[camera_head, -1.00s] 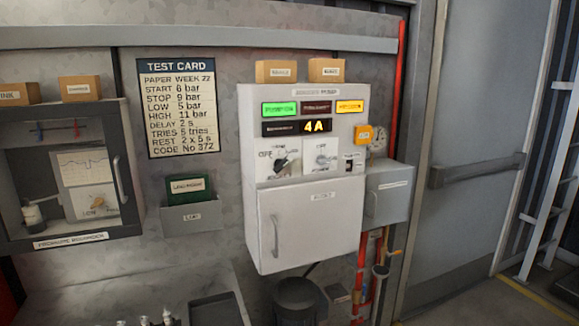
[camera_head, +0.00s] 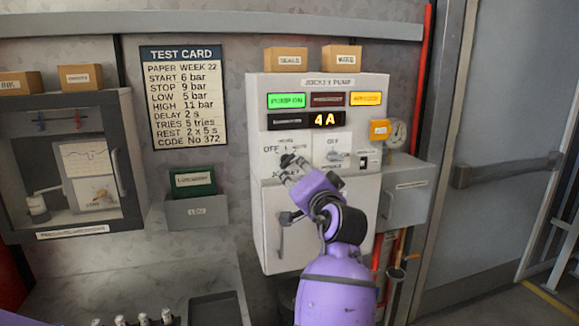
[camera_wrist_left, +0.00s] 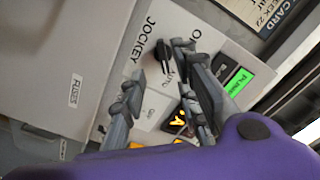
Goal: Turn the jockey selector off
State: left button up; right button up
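The jockey selector is a black knob (camera_wrist_left: 164,56) on a white plate marked JOCKEY, with OFF at one side. It is on the grey jockey pump cabinet (camera_head: 260,200). My left gripper (camera_head: 289,168) is in front of this selector in the head view and mostly covers it. In the left wrist view the gripper (camera_wrist_left: 159,60) is open, with one fingertip on each side of the knob. I cannot tell whether the fingers touch it. The knob's exact pointing is unclear. My right gripper is not in view.
A door handle (camera_head: 280,236) sticks out below. A test card (camera_head: 183,98) hangs left.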

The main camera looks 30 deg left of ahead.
aim_at(289, 163)
pick_arm(q)
jog(key=x, duration=0.7)
jog(key=shift+w+a+r+p, duration=0.15)
jog(key=shift+a+r+p, duration=0.1)
jog(key=shift+a+p, duration=0.1)
grip_shut()
